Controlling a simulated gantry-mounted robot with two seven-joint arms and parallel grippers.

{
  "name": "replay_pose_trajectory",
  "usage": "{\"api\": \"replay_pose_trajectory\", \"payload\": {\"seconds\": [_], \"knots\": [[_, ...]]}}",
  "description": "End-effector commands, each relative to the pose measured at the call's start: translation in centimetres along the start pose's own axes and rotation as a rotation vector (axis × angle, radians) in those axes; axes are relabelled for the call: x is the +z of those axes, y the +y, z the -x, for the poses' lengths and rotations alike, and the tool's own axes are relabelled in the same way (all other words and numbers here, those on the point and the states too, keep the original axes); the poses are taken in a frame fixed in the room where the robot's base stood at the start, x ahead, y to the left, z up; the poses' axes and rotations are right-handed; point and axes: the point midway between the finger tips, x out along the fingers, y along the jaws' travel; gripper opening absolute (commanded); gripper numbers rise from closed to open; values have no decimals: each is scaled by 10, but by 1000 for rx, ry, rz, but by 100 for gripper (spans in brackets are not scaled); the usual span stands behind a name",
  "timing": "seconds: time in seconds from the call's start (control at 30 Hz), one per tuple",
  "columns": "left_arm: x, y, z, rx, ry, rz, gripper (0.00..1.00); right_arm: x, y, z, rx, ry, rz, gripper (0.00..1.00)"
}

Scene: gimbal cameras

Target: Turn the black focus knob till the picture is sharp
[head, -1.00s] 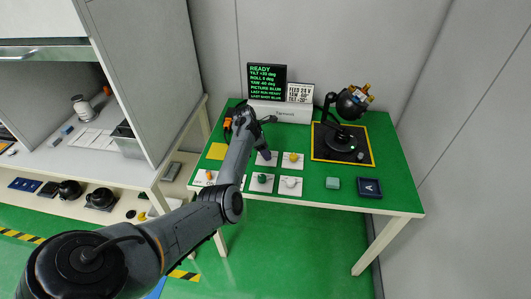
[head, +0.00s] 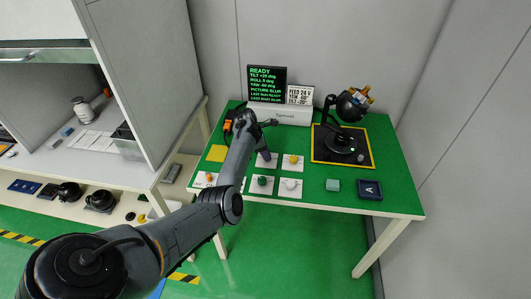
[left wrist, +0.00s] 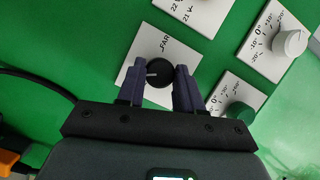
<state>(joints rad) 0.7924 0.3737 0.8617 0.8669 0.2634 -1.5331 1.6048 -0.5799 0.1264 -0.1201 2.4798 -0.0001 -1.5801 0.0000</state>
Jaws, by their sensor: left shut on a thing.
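The black focus knob (left wrist: 159,74) is on a white plate marked FAR in the left wrist view, with a pale pointer line toward the left. My left gripper (left wrist: 160,70) has its two dark fingers on either side of the knob, shut on it. The black screen (head: 266,83) shows green text with READY, tilt, roll and yaw lines and PICTURE BLUR. My right gripper is not in view.
Plates with a yellow knob (head: 293,160), a green knob (head: 262,180) and a white knob (head: 290,184) stand close by. The camera gimbal (head: 350,105) stands on a yellow-edged black mat (head: 324,154) at right.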

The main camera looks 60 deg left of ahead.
Motion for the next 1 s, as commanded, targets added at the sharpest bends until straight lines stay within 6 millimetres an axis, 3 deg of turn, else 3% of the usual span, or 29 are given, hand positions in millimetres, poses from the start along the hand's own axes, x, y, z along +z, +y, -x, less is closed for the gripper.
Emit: {"api": "replay_pose_trajectory", "payload": {"seconds": [0.37,1.0], "knots": [[0,2,1,-76,-1,-176,5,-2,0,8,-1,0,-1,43],[0,3,-1,-192,-1,-463,5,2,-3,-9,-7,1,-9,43]]}}
